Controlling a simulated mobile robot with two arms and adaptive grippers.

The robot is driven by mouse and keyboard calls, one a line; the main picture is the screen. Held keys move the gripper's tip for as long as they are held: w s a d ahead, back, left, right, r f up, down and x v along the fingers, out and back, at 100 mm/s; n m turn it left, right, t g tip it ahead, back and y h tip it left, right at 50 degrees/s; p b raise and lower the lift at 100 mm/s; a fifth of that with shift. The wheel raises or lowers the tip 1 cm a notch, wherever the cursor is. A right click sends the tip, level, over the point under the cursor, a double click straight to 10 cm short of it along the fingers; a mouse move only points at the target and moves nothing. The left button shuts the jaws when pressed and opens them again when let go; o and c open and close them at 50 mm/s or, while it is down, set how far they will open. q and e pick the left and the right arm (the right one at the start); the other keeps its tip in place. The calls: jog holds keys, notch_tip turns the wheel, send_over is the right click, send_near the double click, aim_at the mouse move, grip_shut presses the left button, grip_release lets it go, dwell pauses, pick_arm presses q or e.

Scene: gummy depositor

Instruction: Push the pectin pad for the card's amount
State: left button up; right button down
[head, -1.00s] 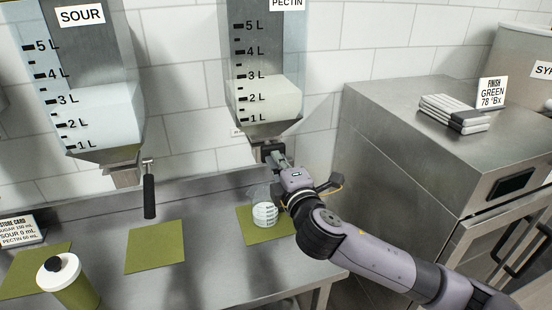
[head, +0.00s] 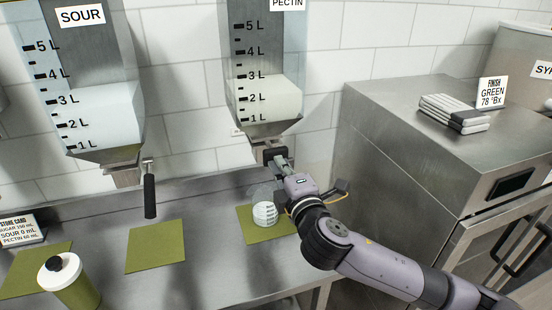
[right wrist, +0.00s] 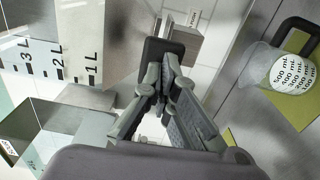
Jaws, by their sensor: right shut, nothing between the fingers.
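The clear PECTIN hopper (head: 264,75) hangs on the wall, its pale contents between the 2 L and 3 L marks. Its dark push pad (head: 272,149) is under the outlet; it also shows in the right wrist view (right wrist: 160,50). My right gripper (head: 281,161) is shut and empty, its fingertips right at the pad; I cannot tell whether they touch. A clear beaker (head: 264,212) with a white scale label stands below on a green mat (head: 252,234); its fill is unclear. The card (head: 21,230) reads sugar 150 mL, sour 0 mL, pectin apparently 60 mL. My left gripper is not visible.
The SOUR hopper (head: 90,95) with a black lever handle (head: 149,192) is to the left. A lidded green-labelled jar (head: 75,283) stands at the front left. An empty green mat (head: 155,246) lies mid-counter. A steel cabinet (head: 400,115) with folded cloths is at right.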

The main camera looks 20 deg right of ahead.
jog(key=shift+w, duration=0.1)
jog(key=shift+w, duration=1.2)
jog(key=shift+s+r, duration=0.1)
jog(key=shift+s+p, duration=0.3)
jog(key=shift+s, duration=0.95)
